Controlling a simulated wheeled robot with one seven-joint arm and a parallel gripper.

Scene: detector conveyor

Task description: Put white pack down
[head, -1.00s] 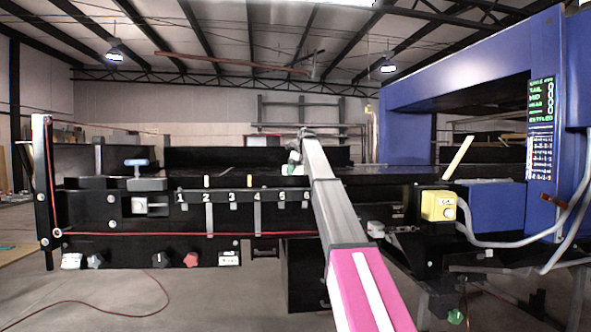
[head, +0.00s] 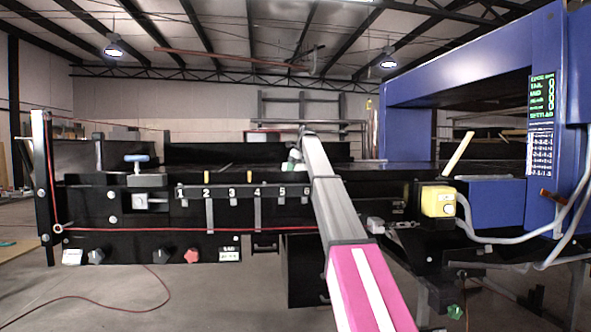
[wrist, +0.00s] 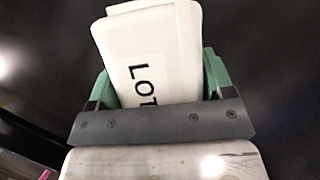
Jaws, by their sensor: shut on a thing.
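The white pack (wrist: 150,55) fills the middle of the wrist view, with dark letters reading "LOT" on its face. My gripper (wrist: 160,88) is shut on it, with a green finger on each side. In the head view my gripper (head: 294,160) is small and partly hidden by my arm, above the black conveyor near the numbers 5 and 6. Only a small pale bit of the pack shows there. The dark surface around the pack in the wrist view is plain, and I cannot tell whether the pack touches it.
The numbered front rail (head: 245,192) has slots with two yellow markers. A blue detector arch (head: 400,120) stands at the right with a status screen (head: 541,95). A yellow box (head: 438,202) with a grey cable is mounted on the front right. A blue-topped clamp (head: 136,160) sits at left.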

